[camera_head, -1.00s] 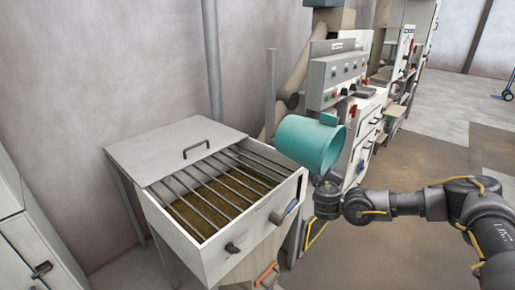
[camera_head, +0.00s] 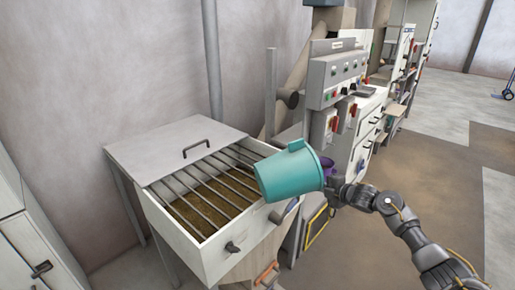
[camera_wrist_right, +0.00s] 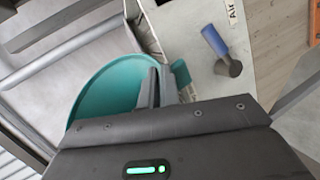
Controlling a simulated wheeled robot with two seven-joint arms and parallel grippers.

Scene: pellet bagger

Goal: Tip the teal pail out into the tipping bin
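The teal pail (camera_head: 288,175) is in the air, tilted well over, at the right front corner of the tipping bin (camera_head: 209,262). Its left part overlaps the bin's edge in the head view. I cannot tell which way its mouth faces, and no pellets are seen falling. The bin is a white box with grey bars (camera_head: 203,202) across its opening and brown material below them. My right gripper (camera_head: 327,172) is at the pail's right side and holds it. In the right wrist view, a dark finger is against the teal pail (camera_wrist_right: 105,92). My left gripper is out of view.
A grey lid (camera_head: 165,150) with a handle covers the bin's back. A blue-handled lever (camera_head: 291,207) is on the bin's right front, close below the pail. A control panel (camera_head: 338,75) and machine cabinets stand behind to the right. The floor at right is open.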

